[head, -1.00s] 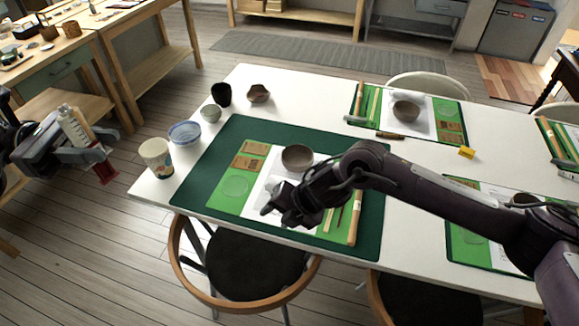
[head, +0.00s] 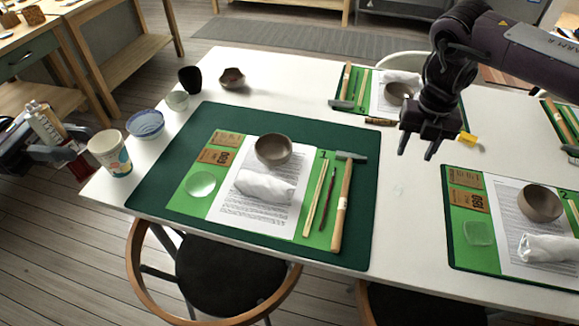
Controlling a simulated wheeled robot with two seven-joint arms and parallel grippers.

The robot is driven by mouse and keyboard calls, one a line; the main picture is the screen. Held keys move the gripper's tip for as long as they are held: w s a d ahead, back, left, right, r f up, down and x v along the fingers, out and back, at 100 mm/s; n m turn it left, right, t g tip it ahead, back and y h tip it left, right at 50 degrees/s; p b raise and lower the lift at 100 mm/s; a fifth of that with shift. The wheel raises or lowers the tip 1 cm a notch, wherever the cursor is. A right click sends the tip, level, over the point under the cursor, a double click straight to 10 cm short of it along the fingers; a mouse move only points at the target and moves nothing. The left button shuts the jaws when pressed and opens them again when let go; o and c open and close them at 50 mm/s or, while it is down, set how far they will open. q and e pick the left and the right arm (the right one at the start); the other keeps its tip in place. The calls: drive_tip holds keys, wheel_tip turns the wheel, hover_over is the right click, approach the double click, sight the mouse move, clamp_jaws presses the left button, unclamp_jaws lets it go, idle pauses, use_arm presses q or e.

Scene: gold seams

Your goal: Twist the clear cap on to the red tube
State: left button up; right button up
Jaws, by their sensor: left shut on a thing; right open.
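My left gripper (head: 72,155) is at the far left, off the table's edge. My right gripper (head: 416,150) is open and empty above the white table, right of the near dark green mat, pointing down. I cannot make out the clear cap on the tube or on the table.
The near mat (head: 150,195) bears a brown bowl (head: 273,149), a white cloth (head: 264,186), a hammer (head: 342,205) and sticks. A paper cup (head: 110,155) and blue bowl (head: 146,123) stand left. A small yellow block (head: 466,138) lies right of my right gripper.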

drive_tip(key=b, duration=0.2)
hover_over(400, 185)
wheel_tip(400, 185, down, 6)
drive_tip(key=shift+w+f, duration=0.15)
drive_tip(key=shift+f, duration=0.3)
drive_tip(key=shift+f, duration=0.1)
wheel_tip(400, 185, down, 5)
drive_tip(key=shift+f, duration=0.1)
clamp_jaws()
idle(0.5)
